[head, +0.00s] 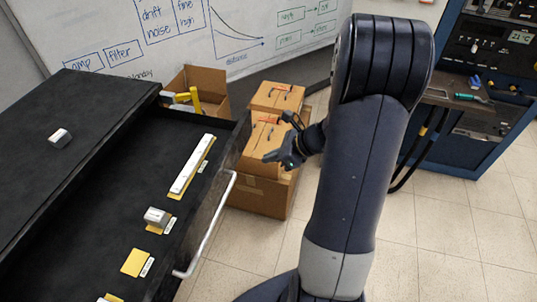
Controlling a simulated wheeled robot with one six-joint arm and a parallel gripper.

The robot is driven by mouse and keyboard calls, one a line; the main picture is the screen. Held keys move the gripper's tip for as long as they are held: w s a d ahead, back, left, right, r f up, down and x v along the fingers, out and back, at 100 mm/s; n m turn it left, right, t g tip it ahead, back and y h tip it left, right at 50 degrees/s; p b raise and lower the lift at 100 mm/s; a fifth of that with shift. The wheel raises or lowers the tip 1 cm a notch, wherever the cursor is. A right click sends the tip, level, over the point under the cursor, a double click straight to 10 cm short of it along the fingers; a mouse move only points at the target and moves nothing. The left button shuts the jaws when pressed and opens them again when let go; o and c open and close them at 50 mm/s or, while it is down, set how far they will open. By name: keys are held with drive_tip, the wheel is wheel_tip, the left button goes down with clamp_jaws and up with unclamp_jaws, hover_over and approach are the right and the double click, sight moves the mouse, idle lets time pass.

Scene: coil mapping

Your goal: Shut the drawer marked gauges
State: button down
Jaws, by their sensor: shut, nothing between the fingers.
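A black drawer (112,222) stands pulled out from a dark cabinet at the left of the head view. No marking reading "gauges" is legible on it. Its silver bar handle (214,222) runs along the front panel. In it lie a long white bar (192,163) and a small grey block (156,216), each by a yellow patch with a white label. Another yellow patch (134,262) is bare. My gripper (270,158) is shut and empty. In the picture it is to the right of the drawer front, above the handle's far end, apart from it.
A small grey block (60,138) sits on the cabinet top (75,105). Cardboard boxes (262,195) stand on the floor behind my gripper. A blue workbench (450,145) with tools is at the right. The tiled floor (450,235) is clear at lower right.

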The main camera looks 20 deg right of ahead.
sight(232, 164)
drive_tip(key=x, duration=0.3)
drive_tip(key=r+x, duration=0.1)
drive_tip(key=x, duration=0.2)
drive_tip(key=a+p+x, duration=0.1)
drive_tip(key=x, duration=0.2)
drive_tip(key=shift+w+r, duration=0.25)
drive_tip(key=shift+w, duration=0.15)
drive_tip(key=shift+w+a, duration=0.45)
drive_tip(key=shift+a, duration=0.1)
